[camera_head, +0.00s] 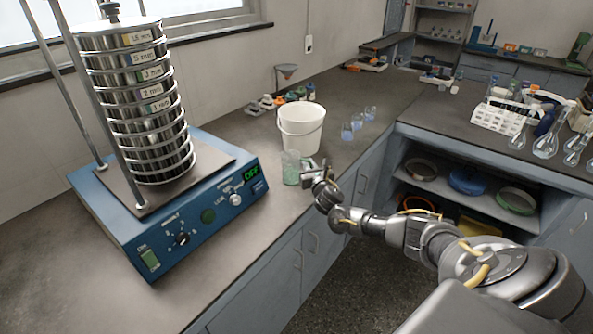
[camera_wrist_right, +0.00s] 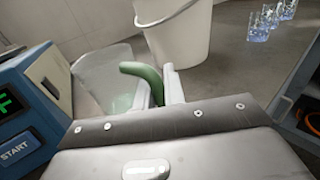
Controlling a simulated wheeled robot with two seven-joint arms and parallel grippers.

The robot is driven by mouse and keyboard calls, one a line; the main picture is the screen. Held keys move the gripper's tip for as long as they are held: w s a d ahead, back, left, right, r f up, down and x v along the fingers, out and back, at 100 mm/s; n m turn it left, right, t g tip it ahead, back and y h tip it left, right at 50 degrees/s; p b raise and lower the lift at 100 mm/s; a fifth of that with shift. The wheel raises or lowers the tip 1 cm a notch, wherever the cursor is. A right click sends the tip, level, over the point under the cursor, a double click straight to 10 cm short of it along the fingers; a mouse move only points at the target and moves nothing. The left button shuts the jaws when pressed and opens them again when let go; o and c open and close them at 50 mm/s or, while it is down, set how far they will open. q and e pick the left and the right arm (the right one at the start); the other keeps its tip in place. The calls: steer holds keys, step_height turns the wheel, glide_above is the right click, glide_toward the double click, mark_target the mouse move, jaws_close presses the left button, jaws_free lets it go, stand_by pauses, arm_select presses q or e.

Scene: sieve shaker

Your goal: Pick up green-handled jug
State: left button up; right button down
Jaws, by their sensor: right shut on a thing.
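The green-handled jug (camera_head: 291,167) is a clear, greenish vessel on the bench, between the blue sieve shaker and the white bucket. My right gripper (camera_head: 309,172) is at the jug's right side in the head view. In the right wrist view the clear jug (camera_wrist_right: 108,75) shows with its curved green handle (camera_wrist_right: 143,75). My right gripper (camera_wrist_right: 161,88) is shut on this handle, with a pale finger on each side. I cannot tell whether the jug's base touches the bench. My left gripper is not in view.
The blue sieve shaker (camera_head: 200,212) stands close on the left with its sieve stack (camera_head: 135,105). The white bucket (camera_head: 301,130) is just behind the jug. Small glass beakers (camera_head: 347,131) stand right of the bucket. The bench's front edge is close to the jug.

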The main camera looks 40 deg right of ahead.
steer(key=shift+r, duration=0.2)
steer(key=shift+r, duration=1.15)
steer(key=s+a+r+b, duration=0.1)
steer(key=s+a+r, duration=0.6)
steer(key=s+r, duration=0.3)
steer(key=shift+s+r+b, duration=0.15)
steer(key=shift+s+b, duration=0.25)
steer(key=shift+s, duration=0.5)
steer(key=shift+a, duration=0.1)
steer(key=shift+r, duration=0.1)
